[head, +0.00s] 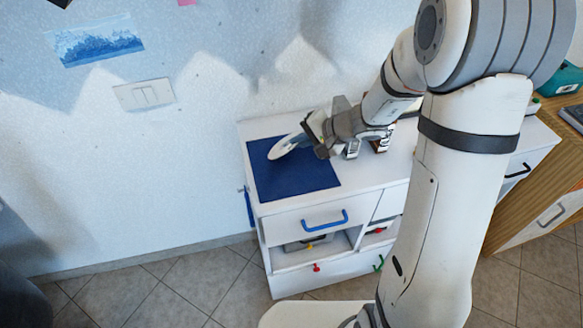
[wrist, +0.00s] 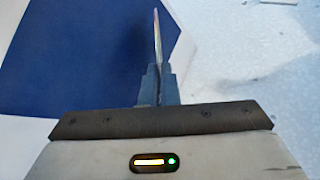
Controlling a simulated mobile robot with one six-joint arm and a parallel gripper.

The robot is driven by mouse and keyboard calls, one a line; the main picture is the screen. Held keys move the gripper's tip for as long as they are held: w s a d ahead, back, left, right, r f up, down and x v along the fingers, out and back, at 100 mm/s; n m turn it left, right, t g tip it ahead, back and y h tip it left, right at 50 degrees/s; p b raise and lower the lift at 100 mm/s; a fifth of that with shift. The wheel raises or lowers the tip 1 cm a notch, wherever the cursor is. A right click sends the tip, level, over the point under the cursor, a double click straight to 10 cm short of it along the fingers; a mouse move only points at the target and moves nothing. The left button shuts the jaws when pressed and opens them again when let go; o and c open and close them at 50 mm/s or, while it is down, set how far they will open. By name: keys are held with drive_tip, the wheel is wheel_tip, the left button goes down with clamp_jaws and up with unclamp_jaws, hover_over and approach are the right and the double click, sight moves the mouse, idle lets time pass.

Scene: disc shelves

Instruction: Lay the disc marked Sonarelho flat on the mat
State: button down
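The blue mat (head: 300,188) lies on the left part of the white cabinet's top. It also shows in the wrist view (wrist: 75,60). My gripper (head: 306,128) is over the mat's back right part. It is shut on a thin disc (head: 286,146), held at its edge and tilted in the head view. In the wrist view the disc (wrist: 157,40) shows edge-on between the finger tips (wrist: 157,85). Any marking on the disc cannot be read. I cannot tell whether its lower edge touches the mat.
The white cabinet (head: 285,208) stands against the wall, with a blue handle (head: 324,220) on its front drawer. A wooden cabinet (head: 535,185) stands at the right. The mat's front part is clear.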

drive_tip(key=shift+f+b, duration=0.85)
drive_tip(key=shift+f, duration=0.05)
drive_tip(key=c, duration=2.1)
unclamp_jaws()
drive_tip(key=shift+o, duration=1.3)
drive_tip(key=p+v, duration=0.2)
drive_tip(key=v, duration=0.6)
